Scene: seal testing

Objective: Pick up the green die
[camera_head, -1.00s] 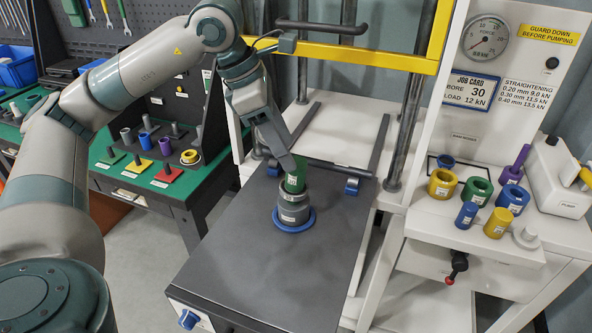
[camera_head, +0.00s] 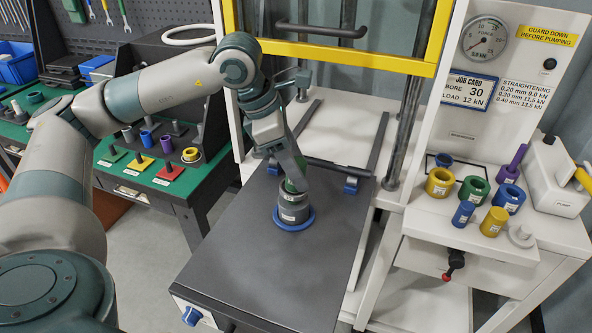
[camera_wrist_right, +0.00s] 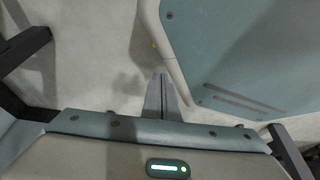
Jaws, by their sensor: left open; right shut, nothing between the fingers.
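A green ring-shaped die (camera_head: 473,191) stands on the white shelf at the right of the head view, among coloured rings and cylinders. My left gripper (camera_head: 293,183) is open and points down at the top of a grey cylindrical holder (camera_head: 293,210), which stands on a blue ring (camera_head: 294,224) on the dark plate. A green piece (camera_head: 290,187) shows at the holder's top between the fingers, mostly hidden. My left gripper is far to the left of the green die. My right gripper (camera_wrist_right: 163,90) shows only in the right wrist view, shut and empty above the floor.
A yellow ring (camera_head: 440,183), a blue ring (camera_head: 510,199) and a yellow cylinder (camera_head: 494,222) stand close around the green die. A yellow guard frame (camera_head: 350,56) and dark posts (camera_head: 408,110) rise behind the plate. The plate's front (camera_head: 270,285) is clear.

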